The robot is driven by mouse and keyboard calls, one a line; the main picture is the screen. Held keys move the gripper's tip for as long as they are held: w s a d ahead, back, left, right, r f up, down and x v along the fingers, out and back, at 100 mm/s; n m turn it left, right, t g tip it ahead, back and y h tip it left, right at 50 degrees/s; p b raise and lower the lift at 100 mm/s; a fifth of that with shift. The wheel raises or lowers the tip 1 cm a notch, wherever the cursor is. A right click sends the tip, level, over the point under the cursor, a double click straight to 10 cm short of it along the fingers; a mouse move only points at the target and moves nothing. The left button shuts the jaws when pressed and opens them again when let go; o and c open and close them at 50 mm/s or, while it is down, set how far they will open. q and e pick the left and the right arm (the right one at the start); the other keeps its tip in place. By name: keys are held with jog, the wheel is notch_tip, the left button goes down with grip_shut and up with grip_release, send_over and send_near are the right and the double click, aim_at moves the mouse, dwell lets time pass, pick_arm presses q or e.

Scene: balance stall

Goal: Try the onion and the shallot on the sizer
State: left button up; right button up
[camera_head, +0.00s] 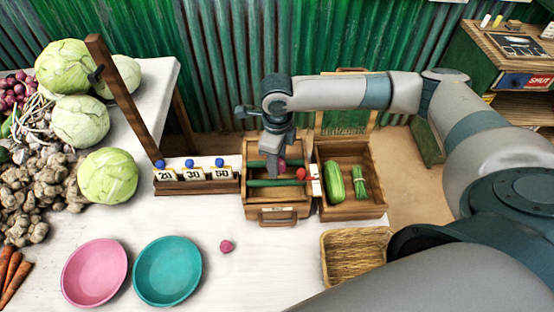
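A wooden box with green bars across it, which looks like the sizer (262,212), stands at the middle of the table. My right gripper (277,170) points down over its bars. A small pinkish-red bulb (226,247) lies on the white table in front of the box. I cannot tell for sure which bulb is the onion and which the shallot. My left gripper is not in view.
A wooden crate (350,212) with green vegetables stands right of the box, a wicker basket (328,262) in front of it. Left is a rack (205,187) marked 20, 30, 50. Pink (94,272) and teal (167,271) bowls are front left. Cabbages (107,175) crowd the far left.

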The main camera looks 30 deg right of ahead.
jog(key=o, duration=1.7)
jog(key=shift+r, duration=0.15)
jog(key=shift+r+p, duration=3.35)
jog(key=shift+p, duration=0.25)
